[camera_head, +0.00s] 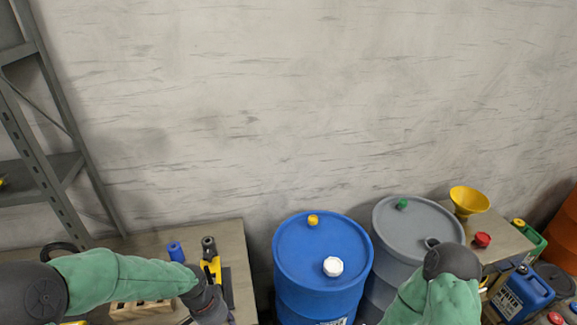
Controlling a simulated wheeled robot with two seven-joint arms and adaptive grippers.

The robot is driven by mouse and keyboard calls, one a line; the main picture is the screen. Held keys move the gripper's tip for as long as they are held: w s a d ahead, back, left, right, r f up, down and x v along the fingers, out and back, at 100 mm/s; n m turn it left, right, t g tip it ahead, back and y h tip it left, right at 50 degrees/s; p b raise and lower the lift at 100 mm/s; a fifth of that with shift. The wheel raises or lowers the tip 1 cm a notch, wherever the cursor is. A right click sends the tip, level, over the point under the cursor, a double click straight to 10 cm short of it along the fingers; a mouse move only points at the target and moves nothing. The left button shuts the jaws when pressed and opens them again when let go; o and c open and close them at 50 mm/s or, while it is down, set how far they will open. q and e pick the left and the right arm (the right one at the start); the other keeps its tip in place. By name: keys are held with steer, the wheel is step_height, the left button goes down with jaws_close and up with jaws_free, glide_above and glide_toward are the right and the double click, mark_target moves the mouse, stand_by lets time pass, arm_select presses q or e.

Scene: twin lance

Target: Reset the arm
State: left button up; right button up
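My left arm (125,277), in a green sleeve, comes in from the left over the wooden table. Its dark wrist part (205,302) runs down to the bottom edge, and I see no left fingertips. My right arm (440,298) is at the lower right, with its dark elbow (452,261) in front of the grey drum. It leaves the frame at the bottom, so my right gripper is out of view.
A blue drum (320,247) with yellow and white caps stands beside a grey drum (410,222). The left table (225,237) holds a yellow-black tool (211,267), a blue cylinder (175,251) and a wooden block (140,309). A yellow funnel (469,200) and blue canister (524,292) are right. Metal shelving (45,165) stands left.

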arm_select(q)
steer(key=s+d+f+n+b, duration=0.1)
steer(key=s+d+f+n, duration=0.1)
steer(key=f, duration=0.6)
steer(key=s+d+f+n+h+b, duration=0.1)
steer(key=s+d+f+n+b, duration=0.1)
steer(key=s+f, duration=0.3)
steer(key=s+d+f+n+b, duration=0.2)
steer(key=s+d+f+n, duration=0.2)
steer(key=f, duration=0.8)
steer(key=shift+s+f+n+h, duration=0.15)
steer(key=shift+s+n+h, duration=0.15)
steer(key=shift+s+h, duration=0.1)
